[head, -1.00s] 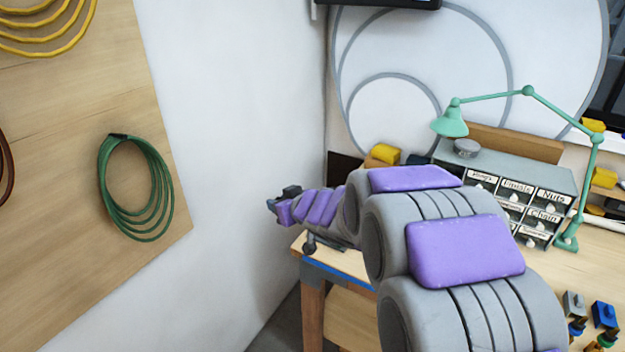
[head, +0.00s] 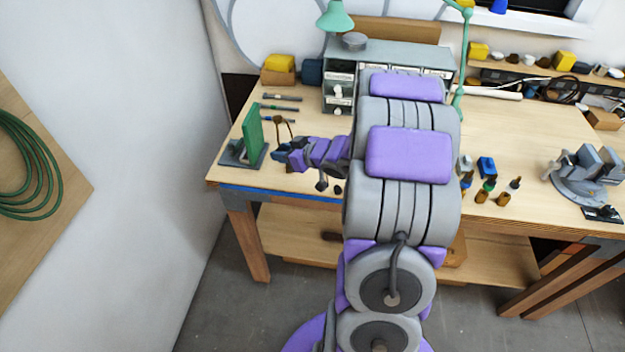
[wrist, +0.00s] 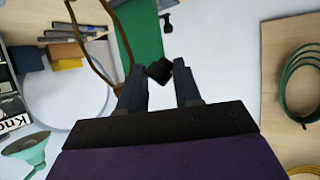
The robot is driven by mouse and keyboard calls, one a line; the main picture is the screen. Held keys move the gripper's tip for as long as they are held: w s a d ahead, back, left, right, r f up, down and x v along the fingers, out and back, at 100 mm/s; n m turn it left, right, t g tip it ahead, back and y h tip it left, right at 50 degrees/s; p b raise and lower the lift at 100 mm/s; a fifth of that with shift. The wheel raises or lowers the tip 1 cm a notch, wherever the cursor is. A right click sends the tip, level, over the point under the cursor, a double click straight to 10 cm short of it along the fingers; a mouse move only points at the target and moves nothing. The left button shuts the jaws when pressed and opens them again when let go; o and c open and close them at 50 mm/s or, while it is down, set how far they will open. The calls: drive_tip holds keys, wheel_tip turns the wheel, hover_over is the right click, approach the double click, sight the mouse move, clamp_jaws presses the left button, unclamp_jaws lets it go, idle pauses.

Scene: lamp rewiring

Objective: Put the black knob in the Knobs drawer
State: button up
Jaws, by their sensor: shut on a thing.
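My gripper (wrist: 160,88) is shut on a small black piece, which appears to be the black knob (wrist: 158,71), near its fingertips. In the head view my gripper (head: 280,151) is over the left end of the workbench, beside the upright green panel; the knob is too small to make out there. A label starting "Kno" (wrist: 15,122) shows at the left edge of the wrist view. The grey drawer cabinet (head: 385,52) stands at the back of the bench, partly hidden by my arm. Its labels are hard to read in the head view.
The green panel (head: 252,131) and a thin brown loop (head: 285,128) are close to my gripper; the loop passes near one finger in the wrist view. The green lamp (head: 335,17) leans over the cabinet. A vise (head: 588,172) stands at right.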

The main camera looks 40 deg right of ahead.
drive_tip(key=s+d+f, duration=0.4)
drive_tip(key=s+d, duration=0.1)
drive_tip(key=s, duration=0.4)
drive_tip(key=s+d+f+m+h, duration=0.1)
drive_tip(key=s+d+f, duration=0.3)
drive_tip(key=s, duration=0.5)
drive_tip(key=shift+s+d+f, duration=0.35)
drive_tip(key=shift+d+f, duration=0.05)
drive_tip(key=shift+d, duration=0.45)
drive_tip(key=shift+w, duration=0.1)
drive_tip(key=b, duration=0.3)
hover_over(316, 176)
drive_tip(key=s+a, duration=0.2)
drive_tip(key=s, duration=0.1)
drive_tip(key=shift+w+d+f, duration=0.2)
drive_tip(key=shift+f, duration=0.55)
drive_tip(key=shift+w+f+b, duration=0.25)
drive_tip(key=shift+f+b, duration=0.1)
drive_tip(key=shift+f, duration=0.2)
drive_tip(key=shift+w+f+b, duration=0.25)
drive_tip(key=shift+f+b, duration=0.05)
drive_tip(key=shift+f, duration=0.2)
drive_tip(key=shift+s+f, duration=0.1)
drive_tip(key=shift+f, duration=0.45)
drive_tip(key=shift+f, duration=0.35)
